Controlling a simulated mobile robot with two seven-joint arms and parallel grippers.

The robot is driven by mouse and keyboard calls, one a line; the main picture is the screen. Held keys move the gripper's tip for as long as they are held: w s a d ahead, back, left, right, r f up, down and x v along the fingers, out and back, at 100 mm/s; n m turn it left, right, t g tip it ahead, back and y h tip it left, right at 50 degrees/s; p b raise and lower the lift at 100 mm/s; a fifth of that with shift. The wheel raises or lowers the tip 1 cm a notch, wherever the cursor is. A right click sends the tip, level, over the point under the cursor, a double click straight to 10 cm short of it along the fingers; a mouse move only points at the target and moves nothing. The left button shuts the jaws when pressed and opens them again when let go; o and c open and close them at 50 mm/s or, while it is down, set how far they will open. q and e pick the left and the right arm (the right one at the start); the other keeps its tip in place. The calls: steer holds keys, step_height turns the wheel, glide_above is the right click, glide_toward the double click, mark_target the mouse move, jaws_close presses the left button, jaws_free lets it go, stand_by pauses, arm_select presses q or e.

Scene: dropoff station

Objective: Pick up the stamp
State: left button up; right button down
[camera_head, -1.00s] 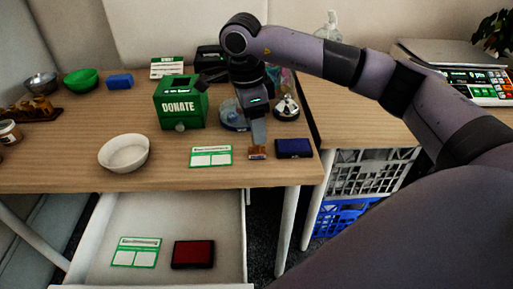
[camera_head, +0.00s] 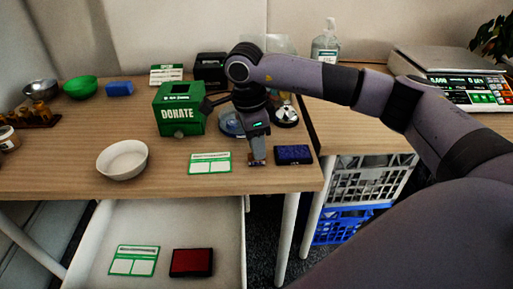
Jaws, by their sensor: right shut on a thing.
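The stamp (camera_head: 257,163) is a small brownish block near the table's front edge, between a green-and-white card (camera_head: 210,163) and a dark blue ink pad (camera_head: 293,155). My right gripper (camera_head: 257,157) points down over it and is shut on it. The fingers hide much of the stamp, and I cannot tell whether it still touches the table. My left gripper is not in view.
A green donate box (camera_head: 181,110) stands behind the card, and a white bowl (camera_head: 122,159) is to its left. Below, an open drawer (camera_head: 205,225) holds another card (camera_head: 134,260) and a red ink pad (camera_head: 192,262). A silver bell (camera_head: 286,115) stands behind the blue pad.

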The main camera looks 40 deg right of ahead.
step_height(320, 180, up, 20)
steer(key=p, duration=0.4)
steer(key=shift+p, duration=0.3)
steer(key=c, duration=1.8)
jaws_free()
